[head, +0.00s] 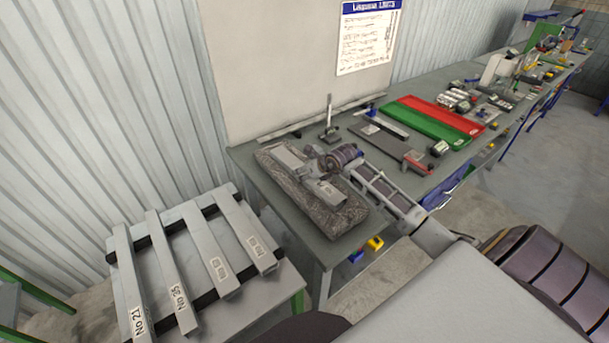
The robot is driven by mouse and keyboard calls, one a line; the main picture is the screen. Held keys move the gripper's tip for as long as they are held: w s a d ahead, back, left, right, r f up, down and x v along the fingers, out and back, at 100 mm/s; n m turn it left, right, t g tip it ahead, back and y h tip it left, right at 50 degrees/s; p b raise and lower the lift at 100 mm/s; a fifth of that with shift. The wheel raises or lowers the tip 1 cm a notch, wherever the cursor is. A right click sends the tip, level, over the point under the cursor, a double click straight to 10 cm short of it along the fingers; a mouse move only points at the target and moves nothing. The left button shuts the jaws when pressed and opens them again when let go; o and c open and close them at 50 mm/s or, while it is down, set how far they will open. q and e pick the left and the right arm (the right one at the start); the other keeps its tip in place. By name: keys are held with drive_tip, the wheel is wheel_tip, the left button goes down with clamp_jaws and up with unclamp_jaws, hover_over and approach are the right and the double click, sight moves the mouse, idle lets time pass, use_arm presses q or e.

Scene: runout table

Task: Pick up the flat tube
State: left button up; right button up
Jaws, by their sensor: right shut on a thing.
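The flat tube (326,191) looks like a short, light grey, flat-sided piece. It lies along or just above a grey, rough-looking slab (343,219) at the near left end of the long table; I cannot tell whether it touches the slab. My right gripper (307,172) reaches in from the right and is shut across the middle of the tube. The gripper hides that middle part, and both ends show on either side. My left gripper is not in view.
Several numbered bars (180,270) lie on a low stand at left. Beside my right arm on the table (240,160) are an upright stand (330,128), a caliper-like tool (391,147), and green and red trays (425,123). A corrugated wall is behind.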

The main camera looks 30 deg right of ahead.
sight(306, 172)
drive_tip(key=shift+r, duration=0.1)
drive_tip(key=shift+c, duration=1.2)
drive_tip(key=shift+r, duration=0.1)
wheel_tip(306, 172, up, 10)
drive_tip(key=b, duration=0.2)
drive_tip(key=shift+d, duration=0.1)
